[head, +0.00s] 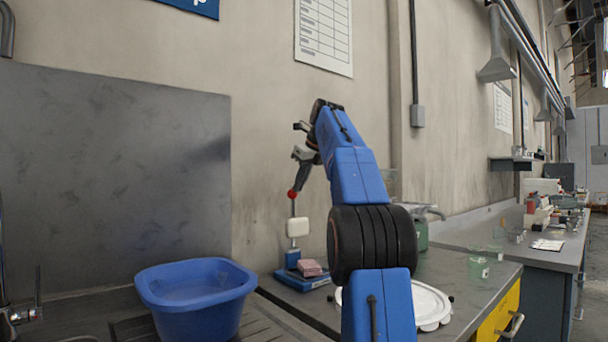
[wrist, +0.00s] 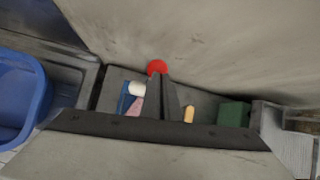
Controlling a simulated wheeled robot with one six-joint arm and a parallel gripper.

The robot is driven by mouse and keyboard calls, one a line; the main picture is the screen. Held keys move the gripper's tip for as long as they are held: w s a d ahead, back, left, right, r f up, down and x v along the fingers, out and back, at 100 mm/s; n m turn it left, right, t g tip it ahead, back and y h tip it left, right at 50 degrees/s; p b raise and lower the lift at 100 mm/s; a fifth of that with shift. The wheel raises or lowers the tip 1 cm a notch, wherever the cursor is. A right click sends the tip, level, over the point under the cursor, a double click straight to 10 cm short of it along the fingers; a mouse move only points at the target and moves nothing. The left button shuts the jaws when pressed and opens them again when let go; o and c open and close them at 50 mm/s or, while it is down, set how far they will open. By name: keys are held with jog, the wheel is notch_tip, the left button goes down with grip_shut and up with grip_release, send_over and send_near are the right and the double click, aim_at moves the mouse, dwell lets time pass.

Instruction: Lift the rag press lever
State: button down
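The rag press stands on the bench by the wall, with a blue base (head: 303,279), a white block (head: 298,227) on its post and a thin upright lever (head: 293,208) topped by a red knob (head: 292,194). A pink rag (head: 311,268) lies on the base. In the wrist view the red knob (wrist: 157,67) is at the tips of my gripper (wrist: 160,80), with the white block (wrist: 137,89) lower left. In the head view my gripper (head: 296,184) points down at the knob. Its fingers look close together; whether they clasp the knob is unclear.
A blue basin (head: 195,291) stands left of the press. A white round lid (head: 430,305) lies to the right, partly behind my arm. Glass beakers (head: 478,268) stand farther right. The wall is close behind the press.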

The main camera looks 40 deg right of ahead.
jog(key=v, duration=1.2)
dwell(0.4)
jog(key=shift+s, duration=0.1)
